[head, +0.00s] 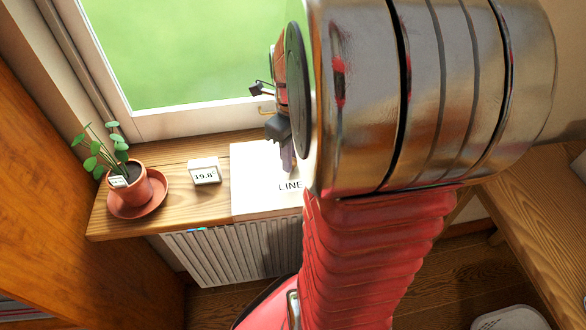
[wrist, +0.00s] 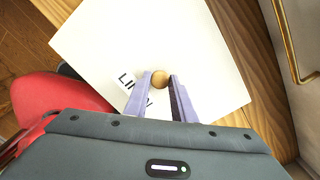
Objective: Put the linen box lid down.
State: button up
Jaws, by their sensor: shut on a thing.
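The linen box lid (wrist: 165,40) is a flat white square panel with a round wooden knob (wrist: 161,79) and dark lettering, partly covered by my fingers in the wrist view. My gripper (wrist: 160,82) is shut on the knob. In the head view the lid (head: 255,185) is over the wooden windowsill, its front side near the sill's front edge, with "LINE" readable. My gripper (head: 287,160) reaches down to it there, and my arm hides its right part. I cannot tell whether the lid touches the sill or hangs just above it. No linen box is recognisable.
On the sill (head: 190,150), a small white display (head: 204,172) reading 19.8 stands left of the lid. A potted plant (head: 130,185) on a saucer is farther left. The window frame (head: 190,122) rises behind, with a brass handle (wrist: 288,40); a radiator (head: 240,250) is below.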

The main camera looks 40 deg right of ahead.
grip_shut()
jog(key=shift+r, duration=0.1)
notch_tip(320, 180, up, 10)
dwell(0.7)
jog(key=shift+w, duration=0.1)
dwell(0.7)
